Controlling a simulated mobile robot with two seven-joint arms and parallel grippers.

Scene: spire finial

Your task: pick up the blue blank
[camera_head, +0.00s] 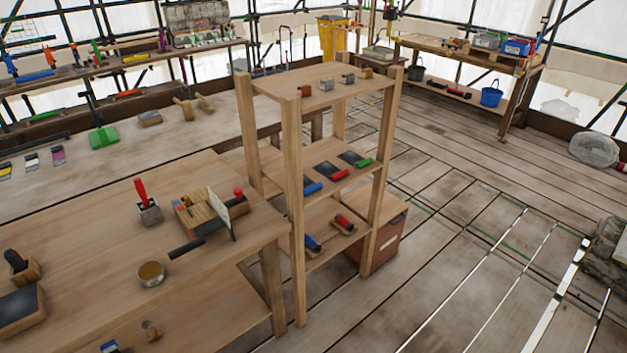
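No thing in view is clearly the blue blank. Blue things that show are a dark flat piece with a blue handle (312,187) on the middle shelf of the wooden rack, a blue-ended tool (313,243) on its lower shelf, and a small blue object (109,346) under the near workbench, cut by the bottom edge. Neither of my grippers is in view.
The wooden rack (290,200) stands at the end of the near workbench (90,230), which bears tools and a tin (151,274). A brown box (385,240) sits behind the rack. Plank floor (450,220) right of it is mostly open. Another bench (425,42) stands at the back right.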

